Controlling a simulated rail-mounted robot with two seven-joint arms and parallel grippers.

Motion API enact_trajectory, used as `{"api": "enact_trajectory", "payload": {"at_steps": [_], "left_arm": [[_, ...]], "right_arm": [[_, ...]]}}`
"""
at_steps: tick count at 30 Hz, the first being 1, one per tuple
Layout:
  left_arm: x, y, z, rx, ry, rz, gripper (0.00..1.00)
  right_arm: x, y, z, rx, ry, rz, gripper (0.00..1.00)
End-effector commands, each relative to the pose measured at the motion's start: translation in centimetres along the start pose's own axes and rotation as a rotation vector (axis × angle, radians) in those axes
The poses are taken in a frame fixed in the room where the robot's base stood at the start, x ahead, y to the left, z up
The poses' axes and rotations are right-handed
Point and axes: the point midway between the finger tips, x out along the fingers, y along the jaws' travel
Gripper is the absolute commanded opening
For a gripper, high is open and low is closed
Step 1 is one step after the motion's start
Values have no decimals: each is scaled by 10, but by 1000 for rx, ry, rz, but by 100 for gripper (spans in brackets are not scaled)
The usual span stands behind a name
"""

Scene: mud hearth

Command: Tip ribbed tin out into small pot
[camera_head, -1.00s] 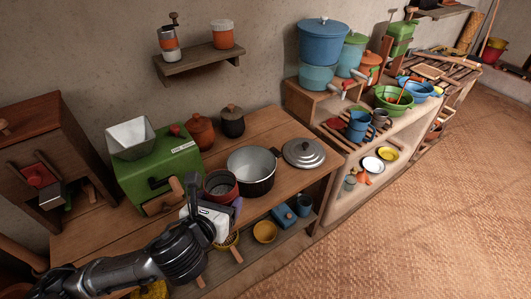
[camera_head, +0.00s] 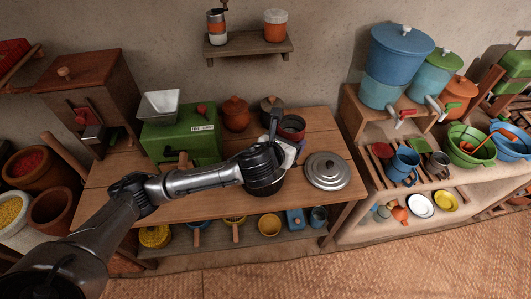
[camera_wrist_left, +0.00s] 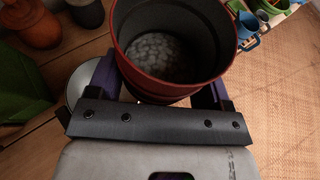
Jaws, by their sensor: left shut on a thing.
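My left gripper (camera_head: 290,141) is shut on the ribbed tin (camera_head: 293,126), a red tin with a dark inside. In the left wrist view the purple fingers (camera_wrist_left: 160,88) clasp it from both sides. The tin (camera_wrist_left: 170,88) looks about upright there, with pale, rounded pieces at its bottom. The small pot (camera_head: 267,187), dark outside, stands on the wooden table below my left gripper. My wrist and forearm hide most of its opening. Part of its pale rim (camera_wrist_left: 79,86) shows left of the tin in the wrist view. My right gripper is not in view.
A grey pot lid (camera_head: 327,171) lies right of the pot. A green box with a hopper (camera_head: 180,140), an orange-brown jar (camera_head: 236,113) and a dark jar (camera_head: 270,106) stand behind. A wall shelf (camera_head: 249,47) hangs above. Bare tabletop (camera_head: 318,120) shows at the back right.

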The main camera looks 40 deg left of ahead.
Motion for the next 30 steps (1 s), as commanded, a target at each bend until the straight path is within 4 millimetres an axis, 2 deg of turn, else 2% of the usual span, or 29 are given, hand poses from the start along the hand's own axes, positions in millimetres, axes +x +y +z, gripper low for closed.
{"api": "enact_trajectory", "payload": {"at_steps": [1, 3, 7, 11, 17, 21, 25, 30], "left_arm": [[8, 14, 18, -3, 5, 19, 50], [23, 31, 25, -8, 6, 31, 50], [46, 66, 33, -9, 6, 40, 50], [64, 103, 31, -6, 7, 31, 50], [75, 162, 12, 12, 9, -7, 50], [73, 198, -14, 23, 11, -43, 50], [68, 219, -35, 24, 10, -68, 50], [63, 233, -48, 30, 5, -84, 50]], "right_arm": [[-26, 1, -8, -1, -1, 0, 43], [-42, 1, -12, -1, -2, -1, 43], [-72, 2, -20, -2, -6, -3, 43], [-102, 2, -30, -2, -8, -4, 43], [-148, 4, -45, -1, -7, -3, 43], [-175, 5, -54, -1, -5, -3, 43], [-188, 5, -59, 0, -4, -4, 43], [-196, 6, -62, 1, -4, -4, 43]]}}
